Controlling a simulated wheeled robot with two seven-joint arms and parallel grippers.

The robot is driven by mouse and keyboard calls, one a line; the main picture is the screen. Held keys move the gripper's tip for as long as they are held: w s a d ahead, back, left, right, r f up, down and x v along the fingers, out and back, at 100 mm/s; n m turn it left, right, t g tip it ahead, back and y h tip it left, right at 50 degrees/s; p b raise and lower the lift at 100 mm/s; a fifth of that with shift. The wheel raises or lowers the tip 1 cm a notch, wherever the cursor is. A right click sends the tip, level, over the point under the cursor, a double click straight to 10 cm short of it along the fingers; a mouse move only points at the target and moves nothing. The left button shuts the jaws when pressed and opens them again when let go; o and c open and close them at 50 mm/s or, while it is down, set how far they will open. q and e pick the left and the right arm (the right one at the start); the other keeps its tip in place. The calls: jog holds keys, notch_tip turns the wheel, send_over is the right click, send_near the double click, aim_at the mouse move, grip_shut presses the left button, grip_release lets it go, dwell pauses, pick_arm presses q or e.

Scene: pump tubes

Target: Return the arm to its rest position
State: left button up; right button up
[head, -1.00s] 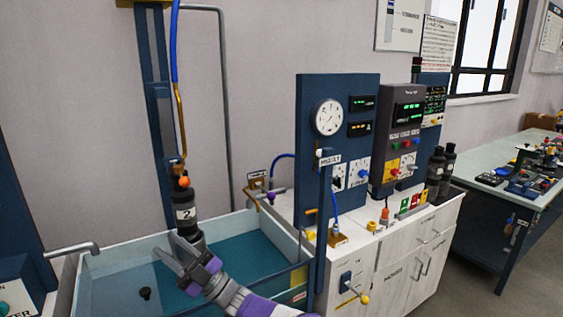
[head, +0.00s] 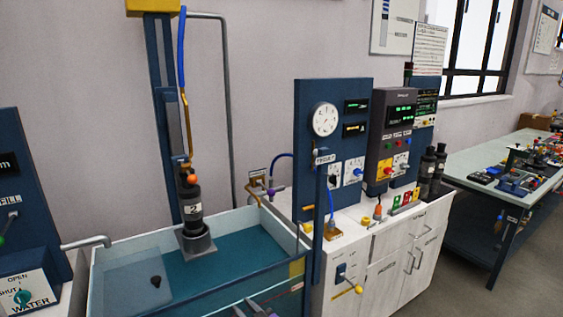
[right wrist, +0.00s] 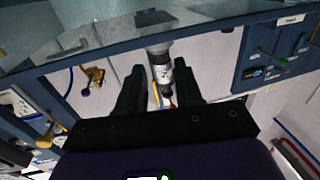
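A black pump tube (head: 190,205) with a white label "2" stands upright in a grey round socket (head: 198,245) in the water tank (head: 120,252). An orange ball and a brass-coloured pipe with a blue hose (head: 181,50) are at its top. My right gripper (head: 258,308) shows at the bottom edge of the head view, in front of the tank and apart from the tube. In the right wrist view its two fingers (right wrist: 158,85) are spread with nothing held; the tube (right wrist: 160,65) shows beyond them. My left gripper is not in view.
A blue gauge panel (head: 308,130) and white cabinet (head: 385,275) stand right of the tank. Two dark bottles (head: 428,172) stand on the cabinet. A blue water panel (head: 30,215) is at the left. A workbench (head: 470,160) is at the far right.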

jog(key=s+d+f+m+g+h+p, duration=0.1)
jog(key=s+d+f+m+g+h, duration=0.2)
jog(key=s+d+f, duration=0.5)
jog(key=s+d+f+m+g+h+p, duration=0.1)
jog(key=s+d+f+m+g+h, duration=0.35)
jog(key=f, duration=0.65)
jog(key=s+d+f+m+g, duration=0.1)
jog(key=s+d+g, duration=0.1)
jog(key=s, duration=0.5)
jog(key=s+d+f+m+g, duration=0.1)
jog(key=s+d+f, duration=0.1)
jog(key=s, duration=0.6)
jog(key=s+d+f+m+g+p, duration=0.1)
jog(key=s+d+f+m+g, duration=0.1)
jog(key=s, duration=0.5)
jog(key=shift+s+d+g, duration=0.35)
jog(key=shift+s+d, duration=0.05)
jog(key=shift+d, duration=0.5)
jog(key=shift+o, duration=0.7)
jog(key=shift+h, duration=0.25)
jog(key=shift+d, duration=0.1)
